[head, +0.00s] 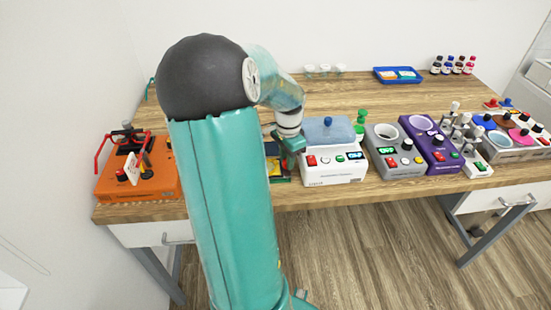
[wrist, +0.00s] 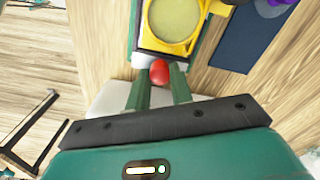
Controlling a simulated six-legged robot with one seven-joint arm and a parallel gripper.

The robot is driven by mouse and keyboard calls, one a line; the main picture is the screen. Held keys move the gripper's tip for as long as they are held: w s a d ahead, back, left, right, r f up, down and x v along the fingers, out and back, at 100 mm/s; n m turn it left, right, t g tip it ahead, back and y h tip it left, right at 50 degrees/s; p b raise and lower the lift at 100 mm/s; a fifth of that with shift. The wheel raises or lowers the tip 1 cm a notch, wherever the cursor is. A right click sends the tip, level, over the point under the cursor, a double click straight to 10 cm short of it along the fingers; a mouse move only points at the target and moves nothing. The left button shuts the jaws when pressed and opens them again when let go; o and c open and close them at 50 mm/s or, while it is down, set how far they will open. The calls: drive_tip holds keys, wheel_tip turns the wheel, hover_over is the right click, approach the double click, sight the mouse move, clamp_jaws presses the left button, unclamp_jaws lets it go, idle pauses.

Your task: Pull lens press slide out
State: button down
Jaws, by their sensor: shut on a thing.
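The lens press shows in the wrist view as a dark green-edged frame (wrist: 135,30) with a yellow slide (wrist: 187,46) in it. The slide carries a round pale yellow disc (wrist: 174,18). A red knob (wrist: 159,72) is at the slide's near end. My gripper (wrist: 160,84) is shut on the red knob, one green finger on each side. In the head view my gripper (head: 291,150) is at the table's front edge, left of a white machine. There my arm hides most of the press, and only a bit of yellow (head: 274,167) shows.
The white machine (head: 335,172) with a grey-blue lid stands close to the right of my gripper. Grey (head: 397,160) and purple (head: 437,158) devices follow further right. An orange device (head: 137,180) stands at the left. The wooden table (head: 365,95) is mostly clear behind.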

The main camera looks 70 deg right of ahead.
drive_tip(key=shift+s+d, duration=0.1)
drive_tip(key=shift+s, duration=0.15)
drive_tip(key=c, duration=1.2)
unclamp_jaws()
drive_tip(key=shift+s, duration=0.1)
drive_tip(key=shift+c, duration=0.2)
drive_tip(key=shift+r, duration=0.1)
drive_tip(key=shift+w+r, duration=0.2)
drive_tip(key=shift+r, duration=0.15)
wheel_tip(320, 180, up, 13)
